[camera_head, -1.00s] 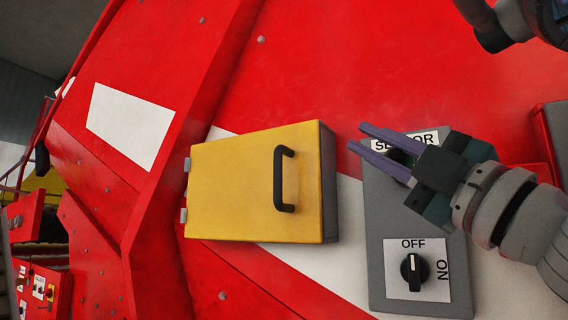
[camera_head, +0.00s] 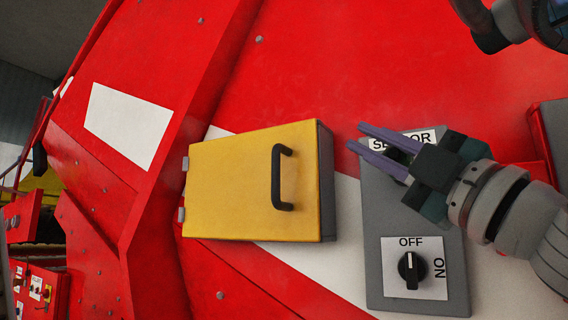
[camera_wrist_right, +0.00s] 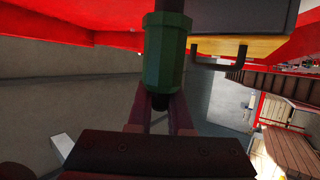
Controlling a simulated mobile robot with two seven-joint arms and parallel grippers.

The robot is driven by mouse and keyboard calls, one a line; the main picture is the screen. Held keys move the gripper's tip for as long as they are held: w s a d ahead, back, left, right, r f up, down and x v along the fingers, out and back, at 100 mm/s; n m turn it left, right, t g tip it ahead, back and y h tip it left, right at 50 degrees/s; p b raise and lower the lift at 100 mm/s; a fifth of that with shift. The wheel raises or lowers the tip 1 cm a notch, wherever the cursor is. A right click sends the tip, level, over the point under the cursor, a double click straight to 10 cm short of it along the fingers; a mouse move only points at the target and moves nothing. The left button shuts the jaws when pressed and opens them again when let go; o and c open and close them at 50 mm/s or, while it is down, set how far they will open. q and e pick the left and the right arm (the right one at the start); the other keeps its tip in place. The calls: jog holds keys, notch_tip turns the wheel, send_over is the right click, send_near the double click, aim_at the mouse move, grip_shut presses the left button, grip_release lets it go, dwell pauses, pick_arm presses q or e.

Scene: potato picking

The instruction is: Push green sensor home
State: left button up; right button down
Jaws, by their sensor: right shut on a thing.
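The green sensor (camera_wrist_right: 165,62) is a ribbed green cylinder with a dark narrow stem, seen in the right wrist view. There the sensor is mostly hidden by the fingers. Whether it is seated in the panel cannot be told. My left gripper is not in view.
A yellow box door (camera_head: 235,185) with a black handle (camera_head: 279,178) stands left of the panel. A black rotary switch (camera_head: 411,268) marked OFF and ON is below the gripper. The red machine wall (camera_head: 330,70) around them is mostly clear.

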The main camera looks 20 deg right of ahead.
jog(key=shift+w+d+b, duration=0.45)
jog(key=shift+w+d, duration=0.1)
jog(key=shift+d, duration=0.15)
jog(key=shift+w+d, duration=0.2)
jog(key=shift+w+d+b, duration=0.25)
jog(key=shift+d+b, duration=0.05)
jog(key=shift+b, duration=0.1)
jog(key=c, duration=0.8)
grip_release()
jog(key=shift+o, duration=0.2)
jog(key=shift+f, duration=0.1)
